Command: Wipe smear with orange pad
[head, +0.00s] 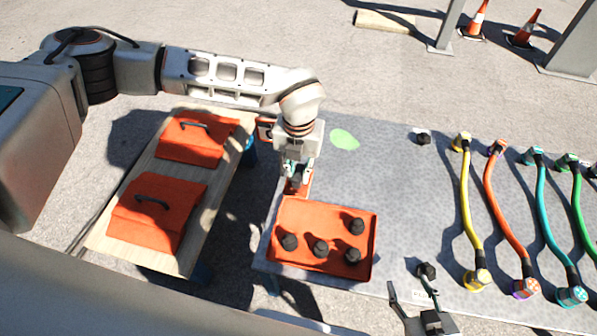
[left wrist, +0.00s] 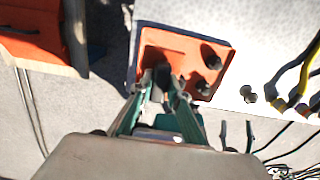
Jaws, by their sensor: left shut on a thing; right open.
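A pale green smear (head: 345,139) lies on the grey speckled tabletop, up and right of my left gripper. My left gripper (head: 297,174) points down behind the orange tray, shut on a small orange piece, which appears to be the orange pad (head: 306,182). The gripper largely hides the pad. In the left wrist view the fingers (left wrist: 160,88) close in front of the orange tray, and the pad is hard to tell apart from it. My right gripper (head: 415,296) is open at the table's front edge, near a black knob (head: 427,270).
An orange tray (head: 285,207) holds several black knobs. Another black knob (head: 423,138) sits at the back. Two orange-lidded boxes (head: 160,212) rest on a wooden bench at left. The table's middle is clear.

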